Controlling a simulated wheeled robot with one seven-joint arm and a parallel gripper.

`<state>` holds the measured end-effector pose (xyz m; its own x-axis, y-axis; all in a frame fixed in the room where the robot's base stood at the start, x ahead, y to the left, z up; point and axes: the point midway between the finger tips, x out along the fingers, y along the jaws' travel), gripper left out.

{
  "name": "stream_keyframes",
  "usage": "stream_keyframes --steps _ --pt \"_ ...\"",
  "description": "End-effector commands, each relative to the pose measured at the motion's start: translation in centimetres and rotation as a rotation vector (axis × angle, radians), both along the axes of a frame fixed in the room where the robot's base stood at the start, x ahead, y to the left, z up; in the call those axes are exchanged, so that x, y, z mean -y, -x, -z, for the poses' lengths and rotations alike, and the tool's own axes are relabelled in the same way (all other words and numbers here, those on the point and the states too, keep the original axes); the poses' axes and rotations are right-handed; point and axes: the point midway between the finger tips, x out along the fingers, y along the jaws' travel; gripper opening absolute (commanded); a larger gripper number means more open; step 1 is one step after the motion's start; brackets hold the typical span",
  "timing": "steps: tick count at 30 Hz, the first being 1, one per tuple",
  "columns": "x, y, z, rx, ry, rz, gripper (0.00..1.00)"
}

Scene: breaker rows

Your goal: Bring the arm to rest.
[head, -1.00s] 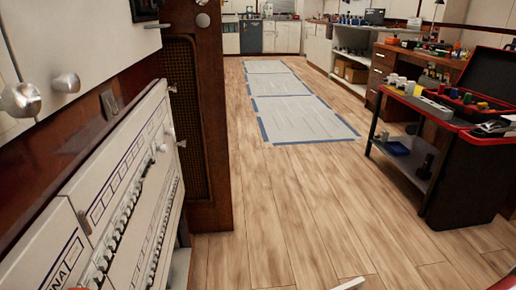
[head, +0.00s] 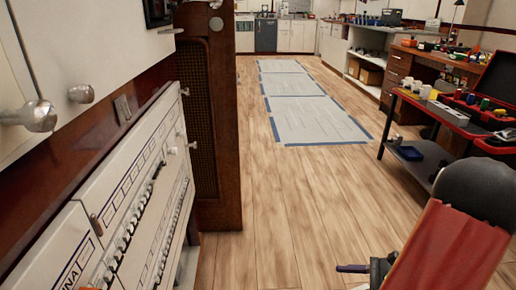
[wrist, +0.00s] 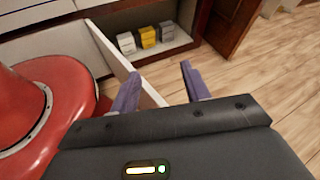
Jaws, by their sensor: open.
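My gripper (wrist: 157,86) is in the wrist view with its two purple-grey fingers spread apart and nothing between them. Beyond the fingers are a white panel edge and the wood floor. In the head view, my arm shows at the lower right as a red and dark link, with a dark end part beside it low in the picture. The fingertips are not clear there. The breaker panel (head: 110,215) stands on the left in the head view, with rows of small switches, and is apart from my arm.
A tool cart (head: 440,112) with a red-edged top stands at the right, close behind my arm. A dark wood cabinet (head: 222,130) stands beside the panel. An open shelf (wrist: 172,48) holds small grey and yellow boxes. The wood floor (head: 265,215) in the middle is clear.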

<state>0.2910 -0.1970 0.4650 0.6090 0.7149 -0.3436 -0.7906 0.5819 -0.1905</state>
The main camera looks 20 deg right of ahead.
Motion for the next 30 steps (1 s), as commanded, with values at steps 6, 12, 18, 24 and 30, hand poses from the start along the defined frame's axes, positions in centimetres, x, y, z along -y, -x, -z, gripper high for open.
stream_keyframes --steps 6,12,18,24,30 --pt "-8.1 -1.2 -5.7 0.027 0.4 -0.501 0.47" --pt "-13.1 -0.4 -9.7 0.134 0.799 -0.895 0.47" --pt "-16.4 0.5 -14.2 0.336 1.229 -1.208 0.47" --pt "-18.7 1.1 -18.6 0.58 1.602 -1.377 0.47" --pt "-19.7 1.4 -20.8 0.717 1.781 -1.421 0.47"
